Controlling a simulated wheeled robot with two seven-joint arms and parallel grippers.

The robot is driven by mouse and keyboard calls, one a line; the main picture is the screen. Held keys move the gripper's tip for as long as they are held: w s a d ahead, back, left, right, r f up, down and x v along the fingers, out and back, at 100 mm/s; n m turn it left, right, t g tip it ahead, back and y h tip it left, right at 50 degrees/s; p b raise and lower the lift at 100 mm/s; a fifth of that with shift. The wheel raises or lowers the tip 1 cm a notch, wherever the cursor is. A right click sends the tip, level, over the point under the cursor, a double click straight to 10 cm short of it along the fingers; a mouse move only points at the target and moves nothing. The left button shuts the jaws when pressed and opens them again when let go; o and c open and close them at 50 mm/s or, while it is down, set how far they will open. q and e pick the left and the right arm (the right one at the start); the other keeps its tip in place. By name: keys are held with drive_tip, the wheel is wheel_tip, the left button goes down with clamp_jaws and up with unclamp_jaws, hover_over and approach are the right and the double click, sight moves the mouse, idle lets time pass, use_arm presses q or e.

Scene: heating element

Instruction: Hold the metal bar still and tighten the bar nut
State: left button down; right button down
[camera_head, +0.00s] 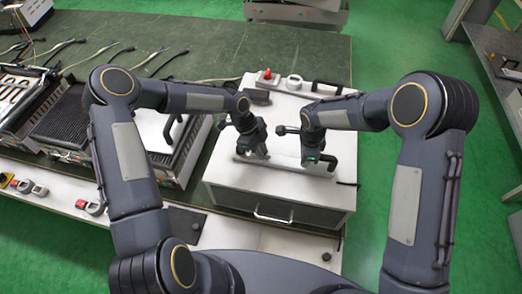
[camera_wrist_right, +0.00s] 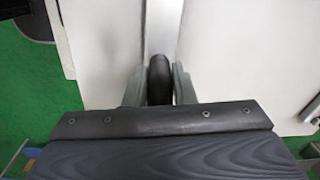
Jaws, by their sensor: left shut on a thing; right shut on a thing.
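The metal bar (camera_head: 284,160) lies across the top of the white box, partly hidden by my grippers. My left gripper (camera_head: 252,156) is shut on the bar near its left end; the fingertips are small and dark here. My right gripper (camera_head: 317,163) is at the bar's right part. In the right wrist view, the right gripper's fingers (camera_wrist_right: 158,88) stand on both sides of a black rounded piece (camera_wrist_right: 160,78), which looks like the bar nut. The silver bar (camera_wrist_right: 163,28) runs away from it. The nut's thread is not visible.
A red-and-white switch part (camera_head: 268,77) lies on the box's far side. Open heater units (camera_head: 75,118) and cables crowd the left. Green floor is free at right.

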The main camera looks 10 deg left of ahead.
use_arm(q)
drive_tip(key=shift+w+a+f+m+g, duration=0.1)
drive_tip(key=shift+w+a+m+g, duration=0.15)
drive_tip(key=shift+m, duration=0.55)
drive_tip(key=shift+m+g, duration=0.35)
drive_tip(key=shift+m, duration=0.55)
idle(0.6)
idle(0.8)
drive_tip(key=c, duration=1.5)
unclamp_jaws()
drive_tip(key=shift+o, duration=0.8)
drive_tip(key=shift+d, duration=0.2)
drive_tip(key=v, duration=1.2)
drive_tip(key=shift+d, duration=0.2)
